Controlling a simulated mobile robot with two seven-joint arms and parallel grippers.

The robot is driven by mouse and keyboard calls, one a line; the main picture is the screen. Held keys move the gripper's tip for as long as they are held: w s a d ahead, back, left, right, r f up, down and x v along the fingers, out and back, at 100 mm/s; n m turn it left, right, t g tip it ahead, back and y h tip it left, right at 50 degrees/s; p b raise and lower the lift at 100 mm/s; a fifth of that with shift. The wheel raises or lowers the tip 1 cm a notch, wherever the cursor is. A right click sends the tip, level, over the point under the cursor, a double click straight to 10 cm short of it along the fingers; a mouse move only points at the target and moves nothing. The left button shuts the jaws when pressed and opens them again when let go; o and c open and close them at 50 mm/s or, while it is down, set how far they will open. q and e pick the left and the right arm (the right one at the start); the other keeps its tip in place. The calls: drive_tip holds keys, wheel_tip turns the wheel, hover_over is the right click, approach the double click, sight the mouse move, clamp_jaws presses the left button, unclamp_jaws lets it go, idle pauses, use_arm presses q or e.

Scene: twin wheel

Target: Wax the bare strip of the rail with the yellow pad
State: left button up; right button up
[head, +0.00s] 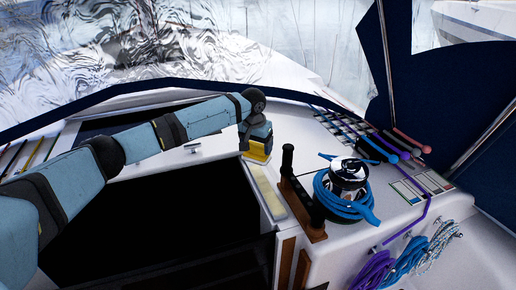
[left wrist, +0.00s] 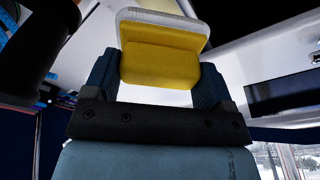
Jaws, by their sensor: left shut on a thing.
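My left gripper (head: 257,142) is shut on the yellow pad (head: 256,156), above the far end of the rail at the hatch edge. In the left wrist view the pad (left wrist: 160,62) sits between the two fingers of the gripper (left wrist: 158,78), with a pale layer along its far side. A pale, cream strip of the rail (head: 267,191) runs from below the pad toward me, beside the dark hatch opening. I cannot tell whether the pad touches the rail. My right gripper is not in view.
A black upright handle (head: 287,160) on a wooden block (head: 304,216) stands close to the right of the strip. Beyond it is a chrome winch (head: 347,172) wrapped with blue rope (head: 343,205). The dark hatch opening (head: 170,215) lies left of the rail. Coiled ropes (head: 405,262) hang at lower right.

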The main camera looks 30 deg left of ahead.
use_arm(q)
drive_tip(key=shift+d+r, duration=0.1)
drive_tip(key=shift+r, duration=1.15)
